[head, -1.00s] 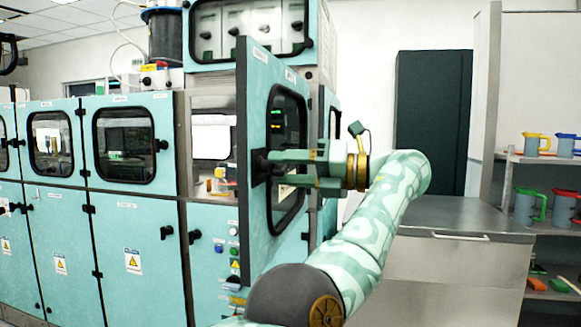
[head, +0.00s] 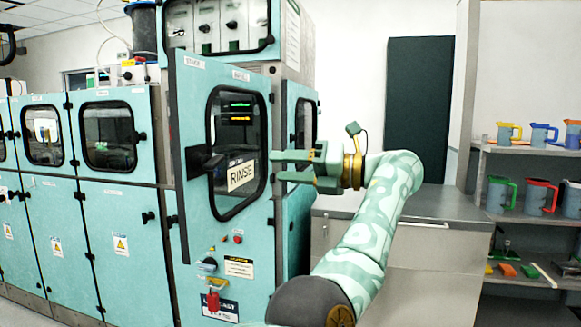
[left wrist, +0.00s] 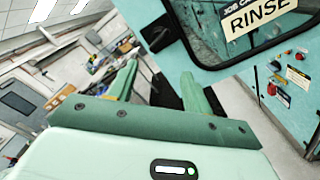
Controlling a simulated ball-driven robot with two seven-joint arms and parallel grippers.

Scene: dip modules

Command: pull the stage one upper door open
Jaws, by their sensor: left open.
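A teal upper door (head: 226,75) with a black-framed window stands at the near end of the machine row. Its grey left edge appears to jut out from the cabinet, but how far it is open is hard to tell. Its black handle (head: 205,163) is near the left edge. My right gripper is not in view.
A RINSE sign (head: 242,176) shows at the window. A metal counter (head: 440,205) and shelves with coloured jugs (head: 508,132) stand right. More teal doors (head: 118,215) line the left.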

